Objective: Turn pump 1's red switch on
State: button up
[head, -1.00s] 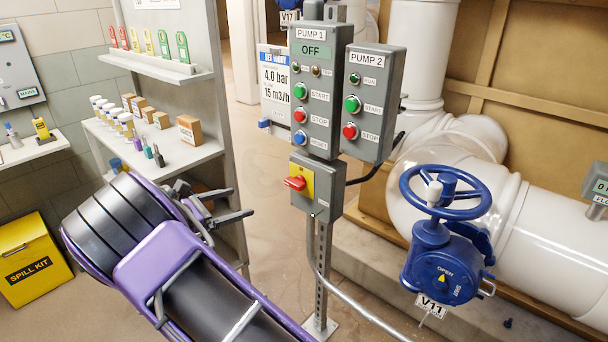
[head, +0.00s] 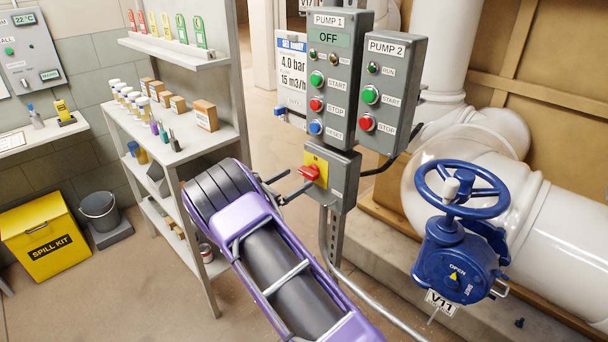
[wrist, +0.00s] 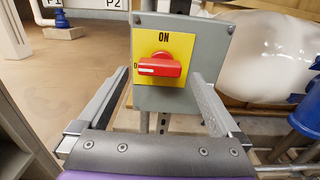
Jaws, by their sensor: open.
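Pump 1's red switch (head: 311,172) is a rotary handle on a yellow plate on the grey box below the pump 1 panel (head: 328,75). The panel's display reads OFF. In the wrist view the red switch (wrist: 160,66) lies about horizontal, its pale mark at the left end, with ON printed above it on the yellow plate (wrist: 161,45). My gripper (head: 287,186) is open just left of the switch in the head view. In the wrist view my gripper's fingers (wrist: 160,80) spread on either side of the switch box, with the switch between them and apart from both.
The pump 2 panel (head: 391,95) is right of the pump 1 panel. A blue valve wheel (head: 461,190) stands further right before white pipes. Shelves (head: 205,150) with bottles and boxes are on the left. A yellow spill kit bin (head: 45,237) sits on the floor.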

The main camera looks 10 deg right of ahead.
aim_at(305, 174)
jog(key=shift+x, duration=2.25)
jog(key=shift+c, duration=0.2)
jog(key=c, duration=1.1)
